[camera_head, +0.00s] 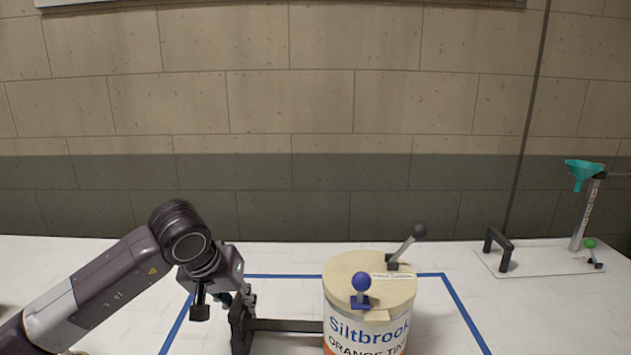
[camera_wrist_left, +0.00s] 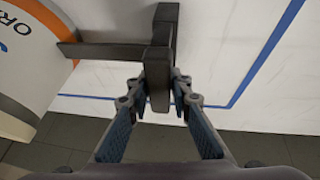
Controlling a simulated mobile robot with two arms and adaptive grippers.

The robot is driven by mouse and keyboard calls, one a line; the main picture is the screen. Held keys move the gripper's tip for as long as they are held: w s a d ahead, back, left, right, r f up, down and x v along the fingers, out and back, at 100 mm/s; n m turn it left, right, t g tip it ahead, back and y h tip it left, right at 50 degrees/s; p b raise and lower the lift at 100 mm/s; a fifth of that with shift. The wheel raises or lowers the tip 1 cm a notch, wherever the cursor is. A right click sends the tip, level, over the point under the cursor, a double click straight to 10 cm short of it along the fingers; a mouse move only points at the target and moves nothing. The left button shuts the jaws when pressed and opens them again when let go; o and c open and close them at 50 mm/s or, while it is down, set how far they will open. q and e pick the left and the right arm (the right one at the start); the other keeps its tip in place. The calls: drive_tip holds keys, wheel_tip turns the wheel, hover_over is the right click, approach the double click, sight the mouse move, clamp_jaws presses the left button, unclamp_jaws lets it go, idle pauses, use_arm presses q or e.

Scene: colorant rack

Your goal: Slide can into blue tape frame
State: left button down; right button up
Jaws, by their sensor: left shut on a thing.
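The can (camera_head: 370,300) is a large cream-lidded drum labelled "Siltbrook ORANGE TINT", with a blue-knobbed lever and a dark-knobbed lever on its lid. A dark handle (camera_head: 290,325) sticks out from its left side and ends in an upright grip. My left gripper (camera_head: 246,298) is shut on that grip; the left wrist view shows its fingers (camera_wrist_left: 158,95) on both sides of the dark bar. The blue tape frame (camera_head: 462,312) shows behind the can and to both sides. The can's base and the frame's front are out of the head view. My right gripper is not in view.
The white table (camera_head: 100,262) has free room at the back left. At the right, a white board (camera_head: 543,261) carries a black handle (camera_head: 498,248), a green-knobbed lever and a stand with a teal funnel (camera_head: 583,172). A block wall stands behind.

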use_arm(q)
drive_tip(key=shift+w, duration=0.1)
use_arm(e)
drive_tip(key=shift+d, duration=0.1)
use_arm(q)
drive_tip(key=shift+w+r, duration=0.1)
drive_tip(key=shift+w, duration=3.4)
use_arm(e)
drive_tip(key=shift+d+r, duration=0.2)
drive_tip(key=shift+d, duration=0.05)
